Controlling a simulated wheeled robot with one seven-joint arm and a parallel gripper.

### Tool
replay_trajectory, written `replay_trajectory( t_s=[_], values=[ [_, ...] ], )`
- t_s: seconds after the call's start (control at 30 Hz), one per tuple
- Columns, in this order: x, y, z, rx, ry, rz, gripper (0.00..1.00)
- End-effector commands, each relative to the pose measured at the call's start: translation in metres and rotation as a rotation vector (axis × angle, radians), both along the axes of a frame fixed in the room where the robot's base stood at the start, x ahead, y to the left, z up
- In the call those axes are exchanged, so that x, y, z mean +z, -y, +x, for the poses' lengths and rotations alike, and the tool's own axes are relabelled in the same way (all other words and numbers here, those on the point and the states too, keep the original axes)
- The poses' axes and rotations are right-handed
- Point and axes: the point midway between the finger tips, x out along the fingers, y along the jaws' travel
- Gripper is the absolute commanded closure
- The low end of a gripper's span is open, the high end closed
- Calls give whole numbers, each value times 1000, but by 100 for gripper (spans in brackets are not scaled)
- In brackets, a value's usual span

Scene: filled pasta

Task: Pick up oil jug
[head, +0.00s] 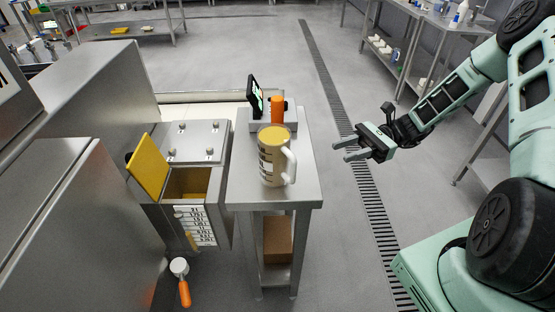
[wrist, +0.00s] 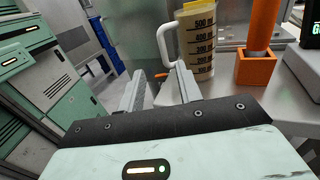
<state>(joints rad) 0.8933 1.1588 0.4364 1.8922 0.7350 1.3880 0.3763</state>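The oil jug (head: 272,157) is a clear measuring jug with dark markings, a white handle and yellowish contents. It stands upright on the small steel table (head: 305,187), with its handle toward the right in the head view. In the wrist view the jug (wrist: 199,45) is just beyond the fingertips, its handle on the left. My gripper (head: 340,150) is open and empty, to the right of the table and apart from the jug. Its two fingers (wrist: 158,80) show in the wrist view with a gap between them.
An orange holder (head: 278,110) and a dark-screened device (head: 256,97) stand behind the jug. A steel unit with an open yellow lid (head: 148,174) is to the left. A shelf rack (head: 405,45) stands at the back right. The floor between table and my base is clear.

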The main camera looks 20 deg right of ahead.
Motion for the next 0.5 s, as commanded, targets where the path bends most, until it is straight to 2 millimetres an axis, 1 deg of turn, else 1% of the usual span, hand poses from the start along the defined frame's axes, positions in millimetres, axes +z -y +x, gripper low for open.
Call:
replay_trajectory(
  t_s=[0.03, 0.3, 0.4, 0.5],
  values=[
    [4, -12, -1, 3, -2, 3, 65],
    [4, -68, -5, 4, -1, 1, 65],
    [3, -83, -6, 4, -1, 0, 65],
    [2, -93, -7, 3, 1, -1, 65]
  ],
)
